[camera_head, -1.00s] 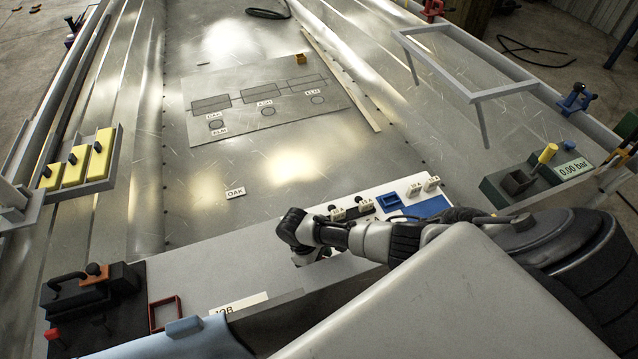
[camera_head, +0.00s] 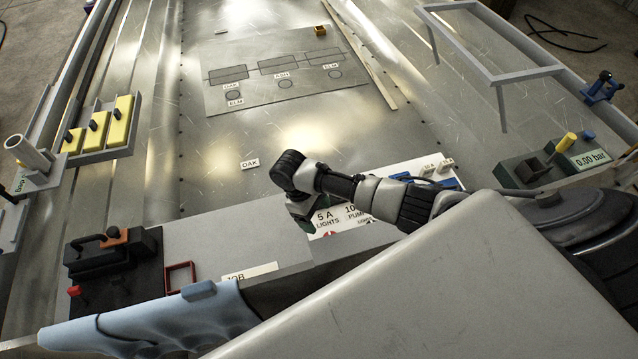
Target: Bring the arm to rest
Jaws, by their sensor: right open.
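My right arm comes in from the lower right. Its black and grey wrist (camera_head: 345,187) reaches left over the white panel. My right gripper (camera_head: 303,216) hangs at the end of the wrist, pointing down. Its fingers are mostly hidden behind the wrist, and nothing shows held in it. It is beside the left part of the white panel (camera_head: 345,219), which carries the printed words "5 A LIGHTS" and "PUMP". The arm covers much of that panel. My left gripper is not in view.
Black tool block (camera_head: 115,265) and red square frame (camera_head: 180,277) lie front left. Yellow blocks (camera_head: 97,132) sit in a rack at left. The plate (camera_head: 290,100) behind is clear of my arm.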

